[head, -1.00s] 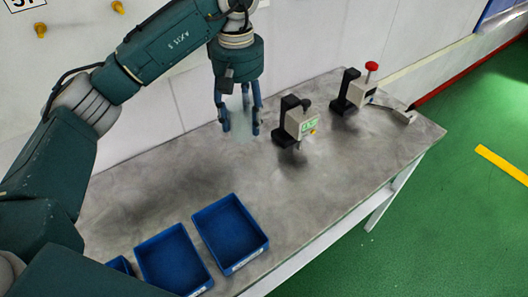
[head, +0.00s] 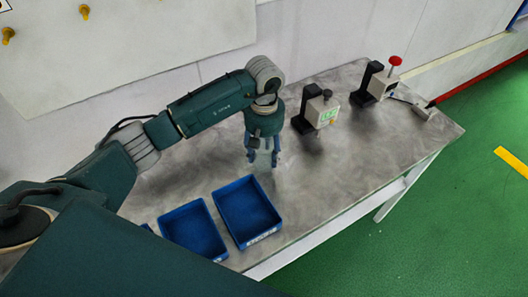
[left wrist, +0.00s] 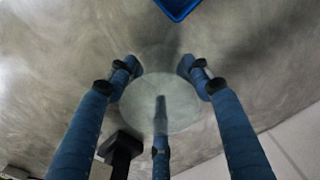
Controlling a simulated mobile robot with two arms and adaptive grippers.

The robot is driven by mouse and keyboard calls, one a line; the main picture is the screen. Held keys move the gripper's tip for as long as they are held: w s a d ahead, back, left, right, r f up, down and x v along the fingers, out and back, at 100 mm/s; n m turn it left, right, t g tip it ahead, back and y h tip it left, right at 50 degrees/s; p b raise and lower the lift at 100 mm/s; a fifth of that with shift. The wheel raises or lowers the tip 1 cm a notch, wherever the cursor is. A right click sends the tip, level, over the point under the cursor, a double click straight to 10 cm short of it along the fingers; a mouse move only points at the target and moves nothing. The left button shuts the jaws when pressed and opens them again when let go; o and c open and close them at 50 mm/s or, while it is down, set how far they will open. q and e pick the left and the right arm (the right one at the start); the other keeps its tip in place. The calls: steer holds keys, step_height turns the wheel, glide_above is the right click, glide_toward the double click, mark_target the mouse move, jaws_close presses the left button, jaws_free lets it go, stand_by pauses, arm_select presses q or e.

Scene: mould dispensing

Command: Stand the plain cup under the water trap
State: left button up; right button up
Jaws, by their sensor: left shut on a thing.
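My left gripper (head: 262,157) is shut on a clear, see-through cup (head: 264,162), over the table left of the two stand-mounted devices. In the left wrist view the cup shows as a pale round shape (left wrist: 165,112) between my gripper's three blue fingers (left wrist: 160,78). I cannot tell whether its base touches the table. Another device with a red knob (head: 384,84) is on a black stand farther right. I cannot tell which is the water trap. My right gripper is out of view.
A small metal part (head: 422,112) lies at the right end. The grey table (head: 345,170) is clear in front of the devices.

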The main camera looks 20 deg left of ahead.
arm_select(q)
steer(key=shift+f, duration=0.65)
steer(key=o, duration=0.9)
steer(key=shift+o, duration=0.8)
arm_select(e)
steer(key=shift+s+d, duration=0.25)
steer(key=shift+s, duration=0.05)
